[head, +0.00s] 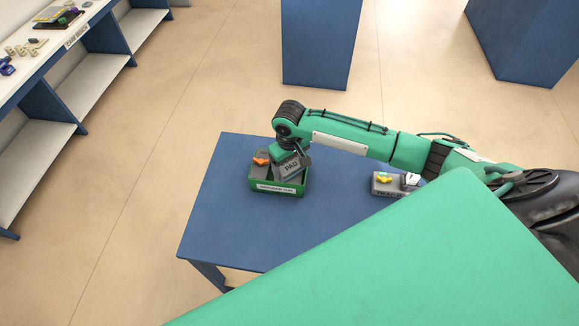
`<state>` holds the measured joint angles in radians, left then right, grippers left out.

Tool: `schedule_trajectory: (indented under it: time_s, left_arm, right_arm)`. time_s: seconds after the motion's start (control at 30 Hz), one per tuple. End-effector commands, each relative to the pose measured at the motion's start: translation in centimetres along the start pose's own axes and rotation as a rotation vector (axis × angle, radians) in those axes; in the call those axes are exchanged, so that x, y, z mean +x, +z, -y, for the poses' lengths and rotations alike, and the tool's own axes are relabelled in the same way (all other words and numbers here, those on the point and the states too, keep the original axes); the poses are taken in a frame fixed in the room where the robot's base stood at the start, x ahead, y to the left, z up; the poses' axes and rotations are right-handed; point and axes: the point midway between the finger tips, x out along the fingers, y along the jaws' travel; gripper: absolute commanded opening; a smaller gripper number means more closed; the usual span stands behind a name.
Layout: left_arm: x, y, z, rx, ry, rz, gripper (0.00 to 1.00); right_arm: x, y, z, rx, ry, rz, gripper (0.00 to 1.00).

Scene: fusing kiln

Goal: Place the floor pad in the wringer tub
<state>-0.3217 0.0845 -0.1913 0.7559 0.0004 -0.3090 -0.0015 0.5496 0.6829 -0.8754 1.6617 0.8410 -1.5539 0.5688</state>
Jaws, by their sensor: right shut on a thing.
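The floor pad (290,168) is a grey block with the word PAD on its face. It is tilted, over and partly within the opening of the wringer tub (277,190), a small green open box with a white label on its front. My right gripper (294,153) points down at the tub and is shut on the pad's upper part. The wrist hides its fingertips in part. I cannot tell whether the pad touches the tub's floor. My left gripper is not in view.
A grey piece with an orange top (261,160) is in the tub's left part. A grey labelled block with coloured items (391,184) stands right on the blue table (231,220). The table's left and front are bare. A shelf unit (104,50) stands far left.

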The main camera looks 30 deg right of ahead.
Motion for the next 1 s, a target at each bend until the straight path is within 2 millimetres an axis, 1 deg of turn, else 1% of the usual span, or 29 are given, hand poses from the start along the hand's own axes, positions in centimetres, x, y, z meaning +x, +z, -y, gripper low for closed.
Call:
schedule_trajectory:
  time_s: [0.03,0.13,0.5,0.53,0.6,0.63,0.87,0.93,1.0]
  left_arm:
    - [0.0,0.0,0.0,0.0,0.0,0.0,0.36]
    - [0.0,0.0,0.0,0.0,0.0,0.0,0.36]
    - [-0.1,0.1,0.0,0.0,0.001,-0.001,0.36]
    - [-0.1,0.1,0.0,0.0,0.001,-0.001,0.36]
    - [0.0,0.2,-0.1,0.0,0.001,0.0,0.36]
    - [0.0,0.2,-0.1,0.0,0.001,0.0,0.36]
    - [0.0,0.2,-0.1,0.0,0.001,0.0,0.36]
    - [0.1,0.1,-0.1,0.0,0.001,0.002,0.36]
    - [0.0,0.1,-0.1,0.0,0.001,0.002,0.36]
  right_arm:
    - [0.9,0.0,0.1,0.0,-0.001,0.003,0.58]
    - [2.0,0.0,0.0,-0.001,0.0,0.001,0.58]
    - [2.5,0.0,0.0,0.0,0.0,0.0,0.58]
    - [2.5,0.0,0.0,0.0,0.0,-0.001,0.82]
    - [2.5,0.0,0.0,0.0,0.0,-0.001,0.96]
    - [2.5,0.0,0.0,0.0,0.0,0.0,0.98]
    - [2.4,0.0,0.0,-0.001,0.0,-0.001,0.98]
    - [1.9,0.0,0.0,-0.001,0.0,-0.001,0.98]
    - [1.1,-0.1,0.0,0.0,-0.001,-0.003,0.98]
